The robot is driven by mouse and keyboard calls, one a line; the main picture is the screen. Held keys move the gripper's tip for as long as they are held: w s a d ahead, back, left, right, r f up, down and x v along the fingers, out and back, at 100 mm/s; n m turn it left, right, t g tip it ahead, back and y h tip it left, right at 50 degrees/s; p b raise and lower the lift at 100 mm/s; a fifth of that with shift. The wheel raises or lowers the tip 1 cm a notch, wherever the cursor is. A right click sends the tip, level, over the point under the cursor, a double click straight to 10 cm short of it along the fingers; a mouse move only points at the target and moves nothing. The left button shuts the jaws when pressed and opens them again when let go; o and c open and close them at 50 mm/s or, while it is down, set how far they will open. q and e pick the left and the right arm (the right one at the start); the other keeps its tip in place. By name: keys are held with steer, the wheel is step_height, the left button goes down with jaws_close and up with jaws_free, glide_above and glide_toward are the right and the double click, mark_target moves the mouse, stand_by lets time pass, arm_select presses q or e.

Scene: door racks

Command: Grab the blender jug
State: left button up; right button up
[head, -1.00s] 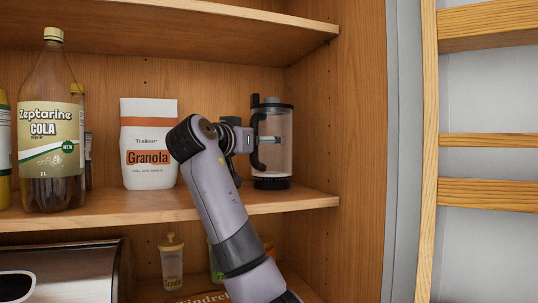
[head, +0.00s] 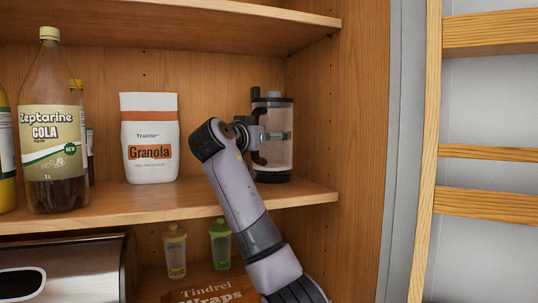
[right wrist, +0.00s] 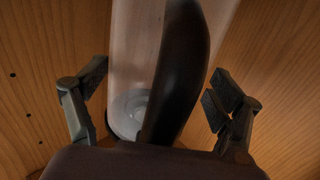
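The blender jug (head: 278,153) stands upright on the middle shelf near the right cupboard wall. The clear jug body (right wrist: 133,60) lies behind the handle. My left gripper is not in view.
A granola bag (head: 150,140) and a large cola bottle (head: 53,125) stand left of the jug on the shelf (head: 120,207). The upper shelf (head: 200,20) overhangs, and the cupboard's right wall is close to the jug.

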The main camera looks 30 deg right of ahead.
steer(key=c, duration=1.3)
steer(key=shift+d+r, duration=0.1)
steer(key=shift+c, duration=0.7)
